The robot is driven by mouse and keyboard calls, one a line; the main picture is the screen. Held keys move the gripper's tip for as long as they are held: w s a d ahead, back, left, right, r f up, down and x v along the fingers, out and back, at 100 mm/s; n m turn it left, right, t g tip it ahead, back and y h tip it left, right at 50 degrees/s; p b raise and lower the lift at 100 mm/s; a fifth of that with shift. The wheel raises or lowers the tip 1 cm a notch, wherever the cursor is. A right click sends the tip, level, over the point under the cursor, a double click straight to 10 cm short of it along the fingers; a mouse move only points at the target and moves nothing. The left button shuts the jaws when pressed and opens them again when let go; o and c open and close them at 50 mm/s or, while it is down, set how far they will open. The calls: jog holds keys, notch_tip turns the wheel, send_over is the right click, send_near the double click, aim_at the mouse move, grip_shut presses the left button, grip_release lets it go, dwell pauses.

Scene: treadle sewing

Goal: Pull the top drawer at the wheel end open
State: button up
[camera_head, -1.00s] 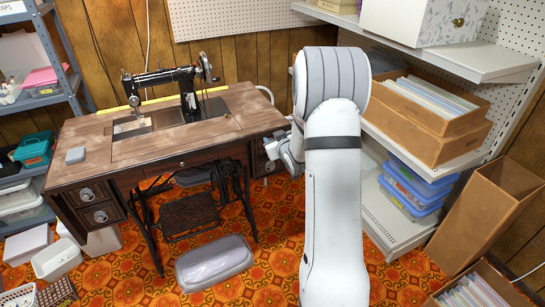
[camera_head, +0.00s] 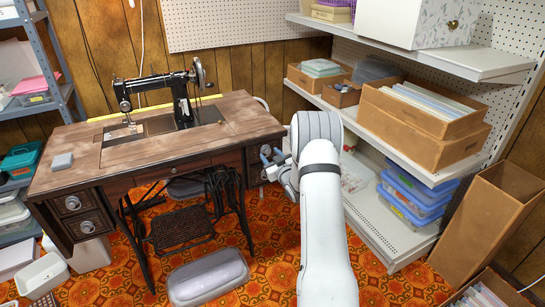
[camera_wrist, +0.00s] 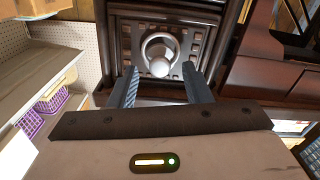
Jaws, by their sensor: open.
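The wooden treadle sewing table (camera_head: 110,160) carries a black sewing machine (camera_head: 160,90) whose handwheel (camera_head: 198,74) is at the right. The drawer stack at that wheel end (camera_head: 255,158) is partly hidden by my arm. My gripper (camera_head: 270,157) is beside its upper part, in front of the drawer fronts. In the wrist view, a dark drawer front (camera_wrist: 192,38) bears an ornate metal plate and a round ring pull (camera_wrist: 160,52). Contact with the pull cannot be told.
Shelving (camera_head: 400,170) with a cardboard box (camera_head: 425,120) and blue plastic boxes (camera_head: 415,195) stands right of my arm. A grey oblong case (camera_head: 208,277) lies on the patterned floor. The left-end drawers (camera_head: 80,214) look shut.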

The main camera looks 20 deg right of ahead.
jog(key=shift+w, duration=0.3)
grip_shut()
dwell(0.3)
